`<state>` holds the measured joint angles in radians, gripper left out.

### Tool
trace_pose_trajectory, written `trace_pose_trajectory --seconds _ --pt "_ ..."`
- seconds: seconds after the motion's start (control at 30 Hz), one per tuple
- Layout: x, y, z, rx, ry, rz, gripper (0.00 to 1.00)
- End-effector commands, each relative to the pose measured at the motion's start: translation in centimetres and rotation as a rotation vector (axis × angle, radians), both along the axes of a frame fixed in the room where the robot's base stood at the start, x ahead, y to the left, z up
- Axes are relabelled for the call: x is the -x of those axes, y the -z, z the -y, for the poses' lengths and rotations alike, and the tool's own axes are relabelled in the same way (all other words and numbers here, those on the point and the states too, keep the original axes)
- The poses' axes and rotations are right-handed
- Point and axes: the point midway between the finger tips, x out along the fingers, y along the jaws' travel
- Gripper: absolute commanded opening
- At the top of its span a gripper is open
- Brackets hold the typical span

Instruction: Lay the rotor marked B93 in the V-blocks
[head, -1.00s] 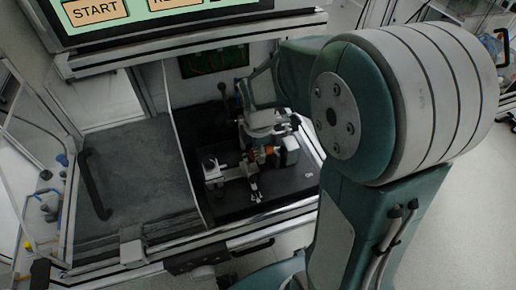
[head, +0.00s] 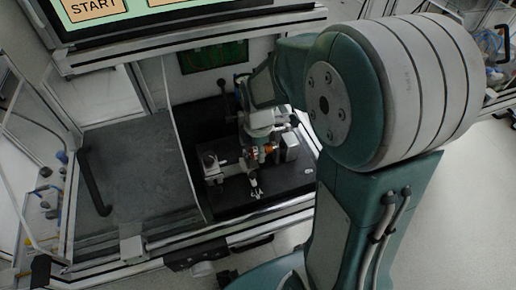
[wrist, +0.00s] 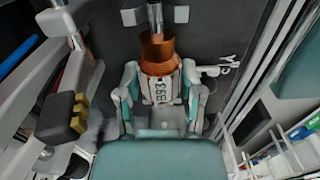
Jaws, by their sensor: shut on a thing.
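The rotor (wrist: 158,52) has copper windings, a pale body with dark characters too small to read surely, and a metal shaft. My gripper (wrist: 162,88) is shut on the rotor's body, one finger on each side. In the head view the rotor shows as an orange spot (head: 263,151) below my gripper (head: 262,141). Pale blocks stand on the black plate, one at the left (head: 213,165) and one at the right (head: 290,147).
The black plate (head: 235,205) lies inside a framed bay with a clear panel at its left. A small metal piece (head: 256,190) lies near the front. A grey surface (head: 130,180) with a dark handle (head: 93,180) is at left. A screen hangs above.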

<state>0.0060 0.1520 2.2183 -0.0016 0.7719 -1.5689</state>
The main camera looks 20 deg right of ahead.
Motion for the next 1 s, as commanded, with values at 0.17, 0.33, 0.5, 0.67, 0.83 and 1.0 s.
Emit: trace_pose_trajectory --seconds 0.17,0.33,0.5,0.67,0.83,1.0 --pt "0.0 0.1 0.0 0.000 0.000 0.000 0.00" --pt "0.0 0.1 0.0 0.000 0.000 0.001 0.63" --pt "0.0 0.1 0.0 0.000 0.000 0.001 0.90" --pt "0.0 0.1 0.0 0.000 0.000 0.001 0.90" --pt "0.0 0.0 0.0 0.000 0.000 0.001 0.90" --pt "-0.2 -2.1 0.0 0.000 0.000 0.006 0.90"
